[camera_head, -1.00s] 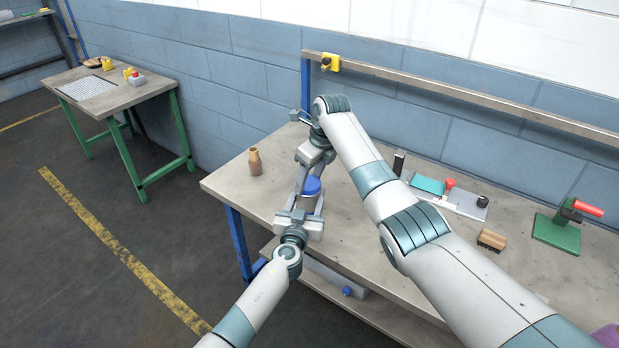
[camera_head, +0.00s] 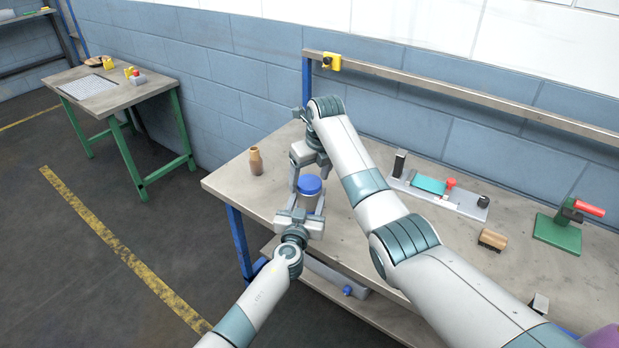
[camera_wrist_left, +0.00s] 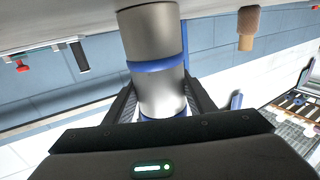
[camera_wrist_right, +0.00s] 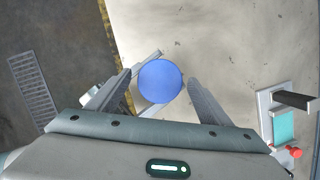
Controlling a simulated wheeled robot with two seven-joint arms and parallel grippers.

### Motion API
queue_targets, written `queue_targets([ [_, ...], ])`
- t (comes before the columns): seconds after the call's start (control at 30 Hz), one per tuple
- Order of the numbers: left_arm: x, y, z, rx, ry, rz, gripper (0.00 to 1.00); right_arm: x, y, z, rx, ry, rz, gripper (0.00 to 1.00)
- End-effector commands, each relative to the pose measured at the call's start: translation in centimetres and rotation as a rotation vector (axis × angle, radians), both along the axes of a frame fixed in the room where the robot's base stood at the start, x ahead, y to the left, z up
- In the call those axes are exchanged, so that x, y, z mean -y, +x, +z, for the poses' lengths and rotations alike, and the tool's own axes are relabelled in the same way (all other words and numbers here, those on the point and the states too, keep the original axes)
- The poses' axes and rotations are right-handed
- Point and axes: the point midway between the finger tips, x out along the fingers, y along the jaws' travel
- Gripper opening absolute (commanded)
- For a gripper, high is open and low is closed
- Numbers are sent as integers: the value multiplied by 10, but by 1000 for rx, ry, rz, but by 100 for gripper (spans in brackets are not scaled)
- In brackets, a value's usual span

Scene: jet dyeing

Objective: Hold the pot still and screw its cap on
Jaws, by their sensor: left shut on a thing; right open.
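The pot (camera_head: 309,202) is a grey metal cylinder standing upright on the workbench. Its blue cap (camera_head: 310,185) sits on top; how far it is screwed down I cannot tell. My left gripper (camera_head: 306,209) is shut on the pot's body from the near side. The left wrist view shows the metal body (camera_wrist_left: 150,38) with a blue band between the fingers. My right gripper (camera_head: 309,171) points down over the cap, open. In the right wrist view the round cap (camera_wrist_right: 160,81) lies between its spread fingers, with small gaps at both sides.
A brown bottle (camera_head: 255,161) stands left of the pot. A fixture plate (camera_head: 461,203) with a teal block, a wooden block (camera_head: 492,239) and a green stand with a red handle (camera_head: 558,232) are to the right.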

Motion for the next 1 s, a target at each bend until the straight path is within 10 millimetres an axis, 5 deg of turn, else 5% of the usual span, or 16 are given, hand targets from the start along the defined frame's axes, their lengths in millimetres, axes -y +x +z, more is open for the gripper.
queue_targets([
  [0.43, 0, 0, -1, -1, 0, 0, 0, 0, 1, 41, 3, 2, 0, 73],
  [0.73, 0, 0, 0, 0, 0, -1, 0, 0, 0, 45, 1, 1, 0, 73],
  [0.87, 0, 0, 0, 0, -1, -1, 0, 0, 0, 44, 1, 1, 0, 95],
  [1.0, 0, 0, 0, 0, -1, -1, 0, 0, 0, 44, 1, 1, 0, 95],
])
